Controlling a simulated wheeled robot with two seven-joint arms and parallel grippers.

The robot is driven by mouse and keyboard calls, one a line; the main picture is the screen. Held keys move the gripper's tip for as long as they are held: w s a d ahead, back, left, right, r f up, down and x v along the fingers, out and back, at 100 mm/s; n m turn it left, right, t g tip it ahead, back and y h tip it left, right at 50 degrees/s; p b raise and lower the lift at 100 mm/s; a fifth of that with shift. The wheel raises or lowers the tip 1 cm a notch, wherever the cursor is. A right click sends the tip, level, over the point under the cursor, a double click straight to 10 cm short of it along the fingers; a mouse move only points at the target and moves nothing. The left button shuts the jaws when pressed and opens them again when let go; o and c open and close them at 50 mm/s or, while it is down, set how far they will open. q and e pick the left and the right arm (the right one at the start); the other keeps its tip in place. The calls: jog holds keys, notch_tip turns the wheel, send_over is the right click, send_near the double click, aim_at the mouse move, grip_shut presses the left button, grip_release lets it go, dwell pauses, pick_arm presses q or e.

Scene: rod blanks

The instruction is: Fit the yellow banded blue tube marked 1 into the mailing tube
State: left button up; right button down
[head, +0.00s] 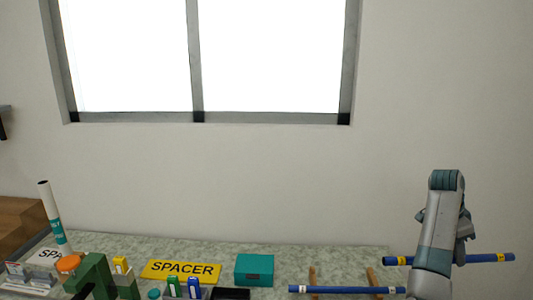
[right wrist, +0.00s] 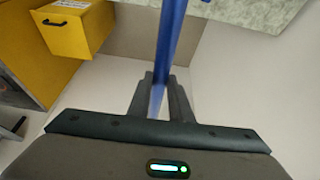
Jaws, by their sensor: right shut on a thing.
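A blue tube with yellow bands (head: 488,258) is held roughly level at the right in the head view. My right gripper (head: 461,256) is shut on it, with the fingers largely hidden behind my arm. In the right wrist view the blue tube (right wrist: 170,35) runs up from between the fingers (right wrist: 158,95). Its number is too small to read. The mailing tube (head: 49,209) is white with a teal label, stands tilted at the far left, and has a dark open top end. My left gripper is not in view.
A second blue tube (head: 335,290) lies near wooden pegs (head: 312,274) at the table's right. A yellow box (right wrist: 75,32) shows in the right wrist view.

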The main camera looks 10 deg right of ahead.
aim_at(482, 260)
jog(key=shift+m, duration=0.4)
jog(key=s+d+r, duration=0.1)
jog(key=d, duration=0.1)
jog(key=s+d+r, duration=0.1)
jog(key=d, duration=0.2)
jog(key=d+r, duration=0.1)
jog(key=d, duration=0.1)
jog(key=shift+s+d, duration=0.2)
jog(key=shift+s, duration=0.2)
jog(key=w+a+f+n+t, duration=0.1)
jog(key=w+a+f+n, duration=0.1)
jog(key=w+a+f, duration=0.5)
jog(key=w+a+f+n+t, duration=0.1)
jog(key=w+a+f+n, duration=0.2)
jog(key=a+f, duration=0.35)
jog(key=w+a+r+n, duration=0.1)
jog(key=w+a+r, duration=0.2)
jog(key=a, duration=0.7)
jog(key=s+a+r+n+t+y, duration=0.1)
jog(key=a+r+n+t, duration=0.2)
jog(key=a+r+n, duration=0.75)
jog(key=s+a+f+n+y+b, duration=0.2)
jog(key=s+a+f+n+y, duration=0.1)
jog(key=s+a, duration=1.1)
jog(key=shift+s+a+n, duration=0.3)
jog(key=shift+a+n, duration=0.55)
jog(key=shift+a, duration=0.8)
